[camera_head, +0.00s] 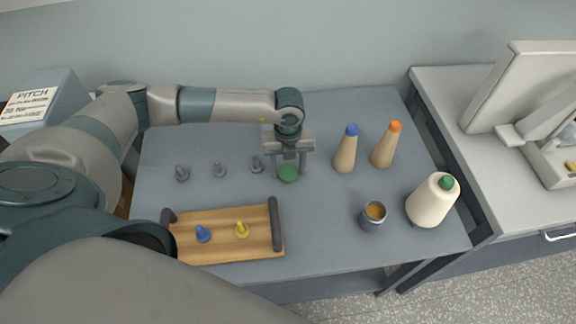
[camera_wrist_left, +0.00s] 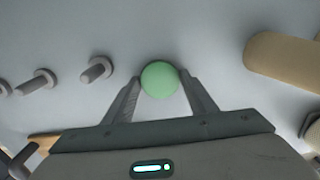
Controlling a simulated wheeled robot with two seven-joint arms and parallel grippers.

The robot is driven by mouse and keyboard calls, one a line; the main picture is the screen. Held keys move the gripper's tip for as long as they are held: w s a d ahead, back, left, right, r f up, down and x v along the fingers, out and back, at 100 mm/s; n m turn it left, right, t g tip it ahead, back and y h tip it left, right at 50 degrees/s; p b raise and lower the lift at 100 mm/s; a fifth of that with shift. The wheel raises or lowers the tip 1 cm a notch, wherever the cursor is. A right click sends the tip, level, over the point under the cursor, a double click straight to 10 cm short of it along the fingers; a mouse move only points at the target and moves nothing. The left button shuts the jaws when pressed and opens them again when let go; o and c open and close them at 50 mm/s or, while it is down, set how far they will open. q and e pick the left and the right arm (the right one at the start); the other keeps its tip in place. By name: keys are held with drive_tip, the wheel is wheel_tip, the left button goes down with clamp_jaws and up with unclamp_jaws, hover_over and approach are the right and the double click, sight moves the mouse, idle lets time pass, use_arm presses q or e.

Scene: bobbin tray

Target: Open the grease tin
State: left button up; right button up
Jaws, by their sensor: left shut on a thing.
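The grease tin (camera_head: 372,220) looks to be the small dark grey cup at the front right of the table. Its top is open and amber content shows inside. My left gripper (camera_head: 289,168) is at the middle of the table, left of and behind the cup. It is shut on a green round lid (camera_head: 288,174), which also shows between the fingertips in the left wrist view (camera_wrist_left: 160,79). The lid is at or close above the tabletop; I cannot tell whether it touches. My right gripper is not in view.
A wooden tray (camera_head: 190,250) with dark handles holds a blue and a yellow peg. Several grey pegs (camera_head: 219,170) stand behind it. Two tan cones, blue-tipped (camera_head: 345,155) and orange-tipped (camera_head: 385,152), stand right of the gripper. A cream cone (camera_head: 430,203) stands beside the cup.

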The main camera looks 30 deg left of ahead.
sight(288, 171)
use_arm(q)
drive_tip(key=shift+f, duration=0.15)
drive_tip(key=o, duration=1.2)
drive_tip(key=shift+c, duration=0.2)
drive_tip(key=shift+r, duration=0.45)
wheel_tip(288, 171, up, 12)
drive_tip(key=b, duration=0.3)
drive_tip(key=shift+f, duration=0.25)
